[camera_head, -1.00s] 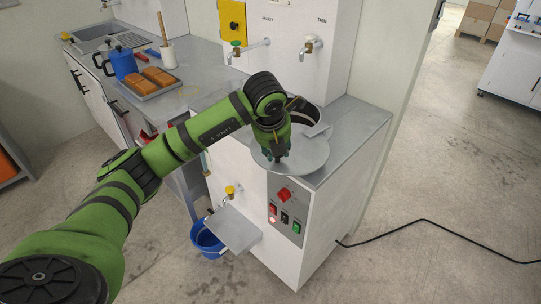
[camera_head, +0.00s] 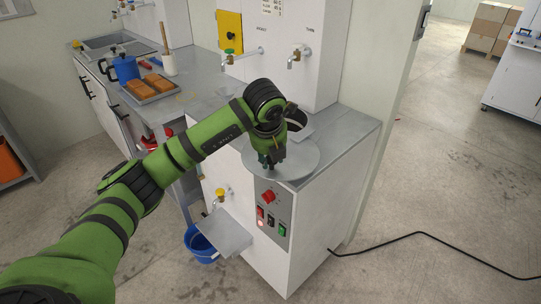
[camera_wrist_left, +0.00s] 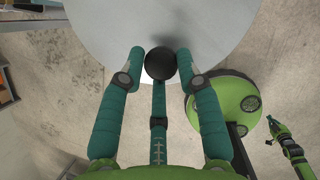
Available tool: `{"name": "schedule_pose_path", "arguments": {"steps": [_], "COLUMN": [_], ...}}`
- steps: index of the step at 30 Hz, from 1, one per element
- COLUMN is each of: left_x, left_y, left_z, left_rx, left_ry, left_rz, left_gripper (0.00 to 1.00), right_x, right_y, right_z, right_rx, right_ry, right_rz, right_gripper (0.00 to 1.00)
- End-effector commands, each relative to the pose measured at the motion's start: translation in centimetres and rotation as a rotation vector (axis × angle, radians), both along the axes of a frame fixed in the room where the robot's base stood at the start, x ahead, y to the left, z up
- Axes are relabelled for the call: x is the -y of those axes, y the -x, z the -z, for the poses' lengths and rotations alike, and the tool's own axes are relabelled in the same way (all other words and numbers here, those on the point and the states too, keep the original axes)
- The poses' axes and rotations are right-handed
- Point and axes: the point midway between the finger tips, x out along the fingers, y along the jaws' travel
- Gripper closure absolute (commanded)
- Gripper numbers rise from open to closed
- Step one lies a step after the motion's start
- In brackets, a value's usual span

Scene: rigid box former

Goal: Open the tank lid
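The tank lid (camera_head: 308,165) is a round grey disc at the front of the white cabinet's top. It covers the upper part of the wrist view (camera_wrist_left: 230,25). My left gripper (camera_head: 271,164) is over the lid. The head view hides the knob. My right gripper (camera_wrist_left: 273,125) appears small at the wrist view's right edge; its finger state is unclear.
The white cabinet (camera_head: 310,240) has a red knob and switches on its front, a small shelf (camera_head: 222,232) and a blue bucket (camera_head: 200,245). Taps (camera_head: 298,58) stick out above the top. A black cable (camera_head: 440,240) crosses the floor. Bare cabinet top lies right of the lid.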

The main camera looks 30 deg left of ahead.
Motion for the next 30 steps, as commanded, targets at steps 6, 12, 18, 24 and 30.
{"name": "schedule_pose_path", "arguments": {"steps": [6, 12, 18, 24, 30], "left_x": [-0.1, -0.1, 0.2, 0.7, 1.0], "left_y": [0.1, 0.1, 0.6, 2.2, 3.6], "left_z": [0.2, 0.1, -1.9, -5.8, -9.2], "left_rx": [-0.005, -0.002, 0.003, 0.003, 0.000], "left_ry": [0.000, 0.000, 0.002, 0.000, 0.000], "left_rz": [-0.003, -0.002, 0.000, 0.000, -0.002], "left_gripper": [0.45, 0.45, 0.45, 0.45, 0.45], "right_x": [0.1, 1.0, 0.8, 0.7, 0.6], "right_y": [0.0, 0.0, 0.0, 0.0, 0.1], "right_z": [0.0, 0.0, 0.0, 0.0, 0.0], "right_rx": [-0.001, -0.001, -0.001, -0.001, -0.001], "right_ry": [0.002, 0.012, 0.011, 0.009, 0.009], "right_rz": [-0.001, -0.005, -0.004, -0.003, -0.002], "right_gripper": [1.00, 1.00, 1.00, 1.00, 1.00]}}
